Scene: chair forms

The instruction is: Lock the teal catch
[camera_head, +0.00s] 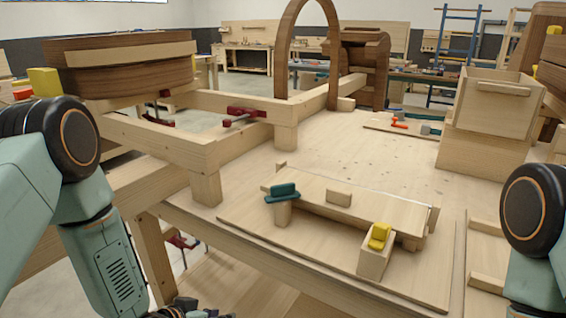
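The teal catch (284,191) sits on top of a short wooden post at the left end of a low wooden form (350,203) on the bench. It looks turned roughly sideways over the post; whether it engages the form is too small to tell. A yellow catch (380,235) stands on a wooden block at the form's front right. Part of my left gripper (190,311) shows at the bottom edge, below and left of the teal catch and apart from it. Its fingertips are cut off. My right arm shows at the right edge, but its gripper is out of view.
The form rests on a flat board (330,262) on the bench. A wooden frame with a dark red clamp (246,113) stands behind left. A wooden box (497,98) stands at the back right. Bare bench top (350,145) lies behind the form.

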